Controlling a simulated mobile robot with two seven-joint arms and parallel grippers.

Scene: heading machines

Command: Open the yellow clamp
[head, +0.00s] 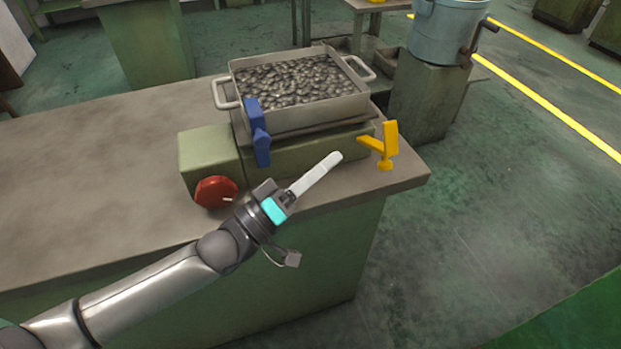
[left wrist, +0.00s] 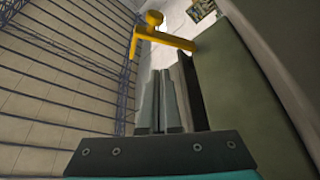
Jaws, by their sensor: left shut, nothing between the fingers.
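The yellow clamp (head: 388,146) stands at the right end of the green machine block, near the table's right corner. Its wide plate points up and an arm reaches left toward the block. In the left wrist view the yellow clamp (left wrist: 160,38) is just beyond my fingertips. My left gripper (head: 338,157) is in front of the block, fingers shut and empty, pointing right and back toward the clamp, with a small gap left. The shut fingers also show in the left wrist view (left wrist: 160,75). My right gripper is not in view.
A blue clamp (head: 257,132) is on the block's front side, left of the yellow one. A metal tray (head: 310,118) of dark pieces sits on the block (head: 290,160). A red knob (head: 215,192) sticks out at front left. The table's left (head: 80,170) is clear.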

